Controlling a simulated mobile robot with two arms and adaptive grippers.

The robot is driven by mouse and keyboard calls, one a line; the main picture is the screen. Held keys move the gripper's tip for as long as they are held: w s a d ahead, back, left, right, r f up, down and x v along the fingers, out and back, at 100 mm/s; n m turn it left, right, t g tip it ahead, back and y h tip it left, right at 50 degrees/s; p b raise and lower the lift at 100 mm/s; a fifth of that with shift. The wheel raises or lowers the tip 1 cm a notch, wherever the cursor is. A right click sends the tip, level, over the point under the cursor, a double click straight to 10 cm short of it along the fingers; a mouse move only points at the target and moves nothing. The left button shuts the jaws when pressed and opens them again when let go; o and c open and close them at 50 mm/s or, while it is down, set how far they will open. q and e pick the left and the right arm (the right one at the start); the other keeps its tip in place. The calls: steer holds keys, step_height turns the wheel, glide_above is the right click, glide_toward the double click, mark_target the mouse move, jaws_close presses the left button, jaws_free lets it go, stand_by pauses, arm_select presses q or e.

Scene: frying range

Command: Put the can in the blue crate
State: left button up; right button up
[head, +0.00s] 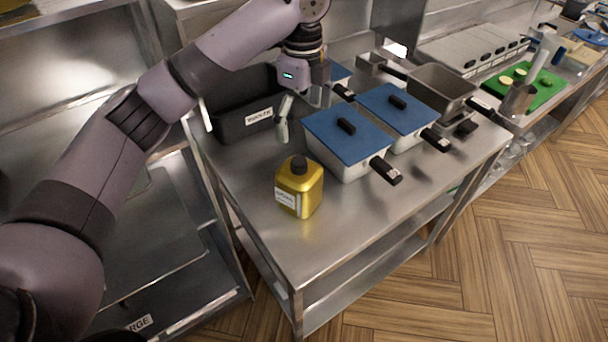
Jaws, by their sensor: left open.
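A gold can (299,189) with a black cap and a white label stands upright on the steel table, near its front left part. My left gripper (303,112) is open and points down behind the can, apart from it. It is between the black bin and the blue-lidded pans, with nothing seen between its fingers. I cannot make out a blue crate for certain in this view. My right gripper is not in view.
A black labelled bin (233,122) stands behind the can on the left. Blue-lidded pans (345,140) stand to its right, with black handles jutting forward. A fryer basket (440,88) and green board (527,86) are farther right. The table's front (310,255) is clear.

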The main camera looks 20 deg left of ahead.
arm_select(q)
steer(key=p, duration=0.1)
glide_above(301, 161)
steer(key=f, duration=0.3)
steer(key=s+f, duration=0.1)
steer(key=f, duration=0.1)
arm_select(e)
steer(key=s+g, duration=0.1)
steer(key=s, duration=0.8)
arm_select(q)
steer(key=f, duration=0.1)
steer(key=w+f+p, duration=0.1)
steer(key=f, duration=0.1)
steer(key=shift+f, duration=1.15)
steer(key=f, duration=0.1)
steer(key=f+p, duration=0.1)
steer(key=f, duration=0.1)
steer(key=f+p, duration=0.1)
steer(key=shift+a+f, duration=0.25)
steer(key=shift+a, duration=0.05)
steer(key=shift+f, duration=0.2)
steer(key=shift+c, duration=0.4)
steer(key=c, duration=1.3)
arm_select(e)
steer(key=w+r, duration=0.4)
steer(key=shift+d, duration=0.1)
